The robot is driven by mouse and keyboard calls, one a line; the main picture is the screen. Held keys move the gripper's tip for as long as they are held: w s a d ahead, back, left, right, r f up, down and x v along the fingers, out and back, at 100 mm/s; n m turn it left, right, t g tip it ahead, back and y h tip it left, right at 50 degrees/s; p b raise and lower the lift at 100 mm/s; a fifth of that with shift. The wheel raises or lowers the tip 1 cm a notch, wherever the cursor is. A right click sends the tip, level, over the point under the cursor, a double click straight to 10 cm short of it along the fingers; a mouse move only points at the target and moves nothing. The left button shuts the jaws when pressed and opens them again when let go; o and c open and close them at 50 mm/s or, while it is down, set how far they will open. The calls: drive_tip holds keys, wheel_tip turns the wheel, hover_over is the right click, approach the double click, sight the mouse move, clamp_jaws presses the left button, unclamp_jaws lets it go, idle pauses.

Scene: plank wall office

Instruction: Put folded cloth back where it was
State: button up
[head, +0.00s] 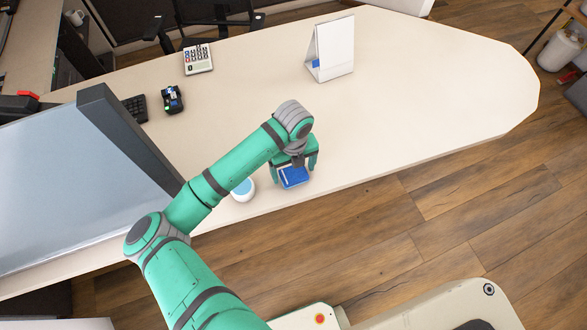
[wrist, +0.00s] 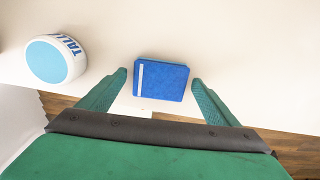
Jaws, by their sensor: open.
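The folded cloth (wrist: 165,81) is a small blue rectangle with a white stripe along its left side. It lies near the desk's front edge and also shows in the head view (head: 294,177). My gripper (wrist: 160,83) is open, with one green finger on each side of the cloth and gaps between fingers and cloth. In the head view my gripper (head: 298,168) is low over the cloth, pointing down. Whether the fingers touch the desk cannot be told.
A white round tub with a light blue top (wrist: 56,58) stands left of the cloth. The cream desk (head: 420,95) holds a calculator (head: 198,58), a card terminal (head: 172,99), a white stand-up calendar (head: 331,48) and a large monitor (head: 85,180). The desk right of my gripper is clear.

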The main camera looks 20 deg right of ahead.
sight(294, 173)
wheel_tip(294, 173, up, 12)
drive_tip(key=d+r+n+t+h, duration=0.35)
drive_tip(key=d+n+h, duration=0.35)
drive_tip(key=d, duration=0.4)
drive_tip(key=d+r+n+t+h, duration=0.35)
drive_tip(key=d+n+h, duration=0.4)
drive_tip(key=d, duration=0.45)
drive_tip(key=s+a+f+n+t+y, duration=0.4)
drive_tip(key=a+f+n+y, duration=0.15)
drive_tip(key=a+n, duration=0.4)
drive_tip(key=s+a+f+n+t+y, duration=0.35)
drive_tip(key=a+f+n, duration=0.25)
drive_tip(key=a+n, duration=0.35)
drive_tip(key=s+a+n+y, duration=0.2)
drive_tip(key=s+a+y, duration=0.3)
drive_tip(key=s+a, duration=1.3)
drive_tip(key=s+t, duration=0.1)
drive_tip(key=s, duration=0.1)
drive_tip(key=shift+s+a+f, duration=0.15)
drive_tip(key=shift+s+a, duration=0.15)
